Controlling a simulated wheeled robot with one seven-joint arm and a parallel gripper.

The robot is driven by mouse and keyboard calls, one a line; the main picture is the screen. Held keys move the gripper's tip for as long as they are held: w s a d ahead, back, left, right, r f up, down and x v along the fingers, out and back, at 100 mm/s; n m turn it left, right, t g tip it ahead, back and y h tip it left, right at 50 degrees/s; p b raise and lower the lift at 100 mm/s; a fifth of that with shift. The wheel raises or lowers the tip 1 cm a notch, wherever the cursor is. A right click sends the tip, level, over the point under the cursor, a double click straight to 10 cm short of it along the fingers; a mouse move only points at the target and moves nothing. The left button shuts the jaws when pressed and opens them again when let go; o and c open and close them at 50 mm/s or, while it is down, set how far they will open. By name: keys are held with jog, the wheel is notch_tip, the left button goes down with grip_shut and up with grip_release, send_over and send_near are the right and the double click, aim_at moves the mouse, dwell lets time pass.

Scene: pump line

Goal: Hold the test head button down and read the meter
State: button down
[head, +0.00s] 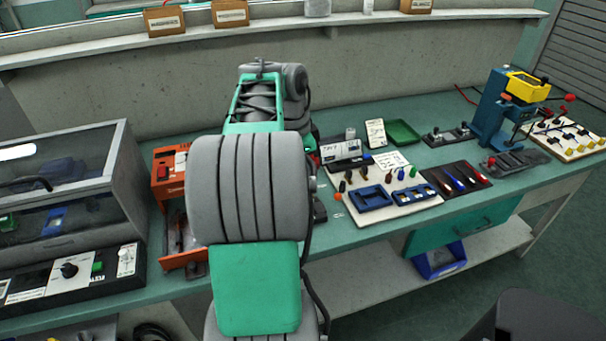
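A blue stand (489,118) with a yellow-framed head (527,87) stands at the right of the bench. A red knob sits beside it. I cannot tell whether this is the test head, and no button can be made out for certain. A small dark unit with a pale, display-like face (341,149) stands just right of my arm. It may be the meter, but its marks are too small to read. My arm fills the middle of the view and reaches over the bench. My gripper is hidden behind it.
A clear-lidded case (131,168) and an orange unit (170,190) stand left of my arm. Right of it are a pale board (400,208) with blue trays, a dark tool mat (449,168) and a green tray (403,131). A shelf with boxes runs along the back wall.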

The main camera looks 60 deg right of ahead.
notch_tip(320, 180, up, 7)
jog(key=p, duration=0.6)
dwell(0.5)
jog(key=w+a+n+t, duration=0.1)
jog(key=w+a+n, duration=0.6)
jog(key=a, duration=0.4)
jog(key=w+a+n+t, duration=0.2)
jog(key=w+a+n, duration=0.5)
jog(key=a, duration=0.3)
jog(key=a+f+n+t, duration=0.1)
jog(key=a+f+n, duration=0.2)
jog(key=a+n, duration=0.3)
jog(key=s+a+f+n+t+y, duration=0.1)
jog(key=a+n, duration=0.6)
jog(key=a, duration=0.9)
jog(key=shift+s+a+f+y, duration=0.25)
jog(key=shift+s+f+y, duration=0.05)
jog(key=shift+f, duration=0.6)
